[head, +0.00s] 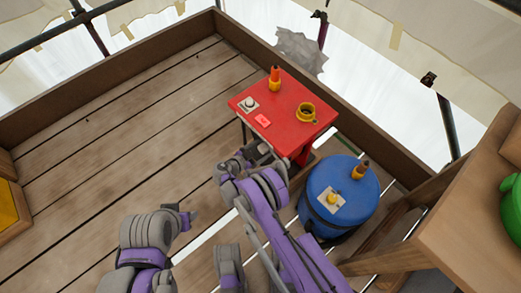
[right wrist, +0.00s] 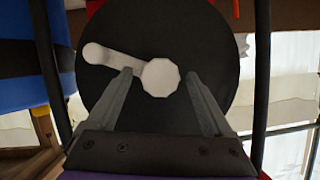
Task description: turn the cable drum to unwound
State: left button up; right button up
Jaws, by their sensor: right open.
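The cable drum shows in the right wrist view as a large black disc (right wrist: 215,50) with a pale crank. The crank's arm points left, slightly upward, from a faceted hub (right wrist: 160,77) to a rounded end (right wrist: 93,53). My right gripper (right wrist: 158,74) is open in front of the disc, its fingertips on either side of the hub; I cannot tell whether they touch it. In the head view my right gripper (head: 258,154) is at the red table's near edge, and the drum cannot be made out there. My left gripper (head: 188,217) is low over the deck, its jaws unclear.
A blue barrel (head: 318,185) stands close right of my right arm.

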grip_shut()
dwell(0.3)
dwell(0.5)
jog(key=m+t, duration=0.1)
jog(key=m, duration=0.1)
jog(key=shift+s+f+m+t+y+b, duration=0.1)
jog(key=shift+m+t+y+b, duration=0.2)
jog(key=shift+t+y+b, duration=0.1)
jog(key=shift+s+m+t, duration=0.1)
jog(key=shift+m+t, duration=0.4)
jog(key=shift+m, duration=0.6)
jog(key=shift+y, duration=0.3)
grip_release()
